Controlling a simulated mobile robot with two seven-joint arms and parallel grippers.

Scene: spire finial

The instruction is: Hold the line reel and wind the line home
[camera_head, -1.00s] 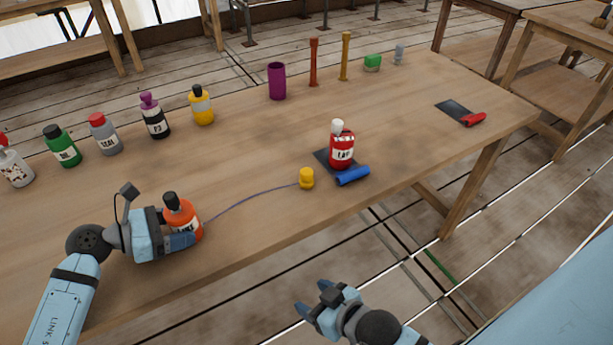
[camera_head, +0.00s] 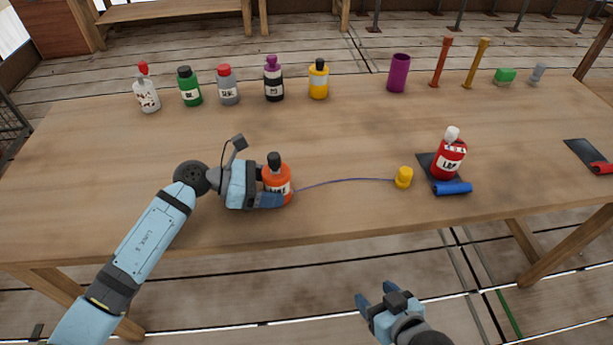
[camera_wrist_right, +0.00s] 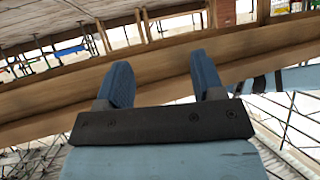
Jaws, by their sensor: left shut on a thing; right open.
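The line reel looks to be the orange bottle-shaped body with a black top (camera_head: 275,172), upright on the wooden table. My left gripper (camera_head: 268,196) is shut around it. A thin dark line (camera_head: 345,180) runs from it to the right, to a small yellow weight or plug (camera_head: 403,178) on the table. The line bows slightly. My right gripper (camera_head: 376,300) is open and empty, off the table's front edge; in the right wrist view its two blue fingers (camera_wrist_right: 160,80) stand apart with nothing between them.
A red bottle with a white cap (camera_head: 449,158) stands on a dark mat beside a blue roll (camera_head: 452,188). Several bottles line the back left. A purple cup (camera_head: 398,73), an orange post (camera_head: 440,62) and a yellow post (camera_head: 476,63) stand at the back.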

